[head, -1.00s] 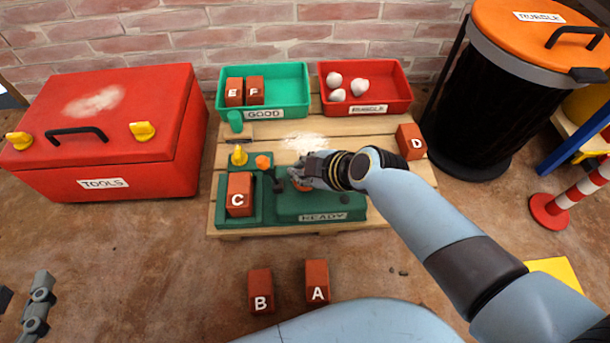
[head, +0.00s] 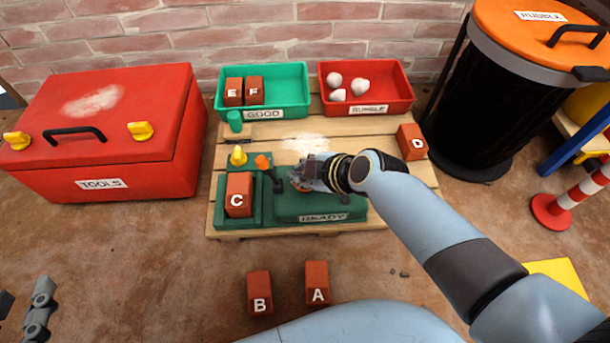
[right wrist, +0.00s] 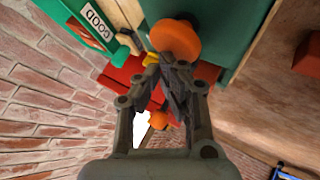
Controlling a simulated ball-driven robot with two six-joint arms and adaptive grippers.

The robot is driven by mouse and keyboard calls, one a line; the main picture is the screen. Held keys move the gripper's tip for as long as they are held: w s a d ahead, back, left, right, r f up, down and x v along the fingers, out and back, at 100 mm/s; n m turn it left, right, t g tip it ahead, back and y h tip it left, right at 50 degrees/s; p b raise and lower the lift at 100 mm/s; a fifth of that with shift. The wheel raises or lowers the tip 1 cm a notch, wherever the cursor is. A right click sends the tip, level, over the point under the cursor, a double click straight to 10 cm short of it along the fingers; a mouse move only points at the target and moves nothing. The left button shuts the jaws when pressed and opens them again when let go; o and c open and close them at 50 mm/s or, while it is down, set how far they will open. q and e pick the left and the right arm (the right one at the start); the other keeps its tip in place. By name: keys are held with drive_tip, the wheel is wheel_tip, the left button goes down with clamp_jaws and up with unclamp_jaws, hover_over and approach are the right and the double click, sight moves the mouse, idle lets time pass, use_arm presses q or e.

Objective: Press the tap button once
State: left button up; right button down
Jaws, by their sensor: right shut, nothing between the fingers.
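The green test machine (head: 320,205) marked READY lies on the wooden pallet, with brick C (head: 238,195) in its left part. My right gripper (head: 297,181) is shut and empty over the machine's top. An orange-tipped lever (head: 263,162) stands left of the gripper. Part of my left gripper (head: 40,305) shows at the lower left, apart from everything.
Behind the machine are the green GOOD tray (head: 285,112) with bricks E and F and the red RUBBLE tray (head: 392,106). Brick D (head: 411,142) is at the pallet's right edge. Bricks B (head: 260,292) and A (head: 317,283) lie in front. A red toolbox (head: 100,130) stands left.

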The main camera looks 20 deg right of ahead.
use_arm(q)
drive_tip(key=shift+s+f+b, duration=0.2)
drive_tip(key=shift+f+b, duration=0.35)
drive_tip(key=shift+f, duration=0.25)
use_arm(e)
drive_tip(key=shift+f, duration=0.7)
use_arm(q)
drive_tip(key=shift+r, duration=0.1)
use_arm(e)
drive_tip(key=shift+r, duration=0.1)
use_arm(q)
drive_tip(key=shift+w+r+p, duration=0.2)
drive_tip(key=shift+r+p, duration=0.4)
drive_tip(key=shift+r, duration=0.15)
drive_tip(key=shift+w+r+p, duration=0.2)
drive_tip(key=shift+r+p, duration=0.35)
drive_tip(key=shift+r, duration=0.15)
use_arm(e)
drive_tip(key=shift+r, duration=1.25)
wheel_tip(320, 180, up, 5)
drive_tip(key=p, duration=0.4)
drive_tip(key=shift+r+p, duration=0.1)
drive_tip(key=shift+p, duration=0.2)
use_arm(q)
drive_tip(key=shift+t, duration=0.4)
drive_tip(key=r, duration=0.3)
drive_tip(key=w+r, duration=0.1)
drive_tip(key=r, duration=0.1)
drive_tip(key=shift+w+r, duration=0.1)
drive_tip(key=shift+r, duration=0.3)
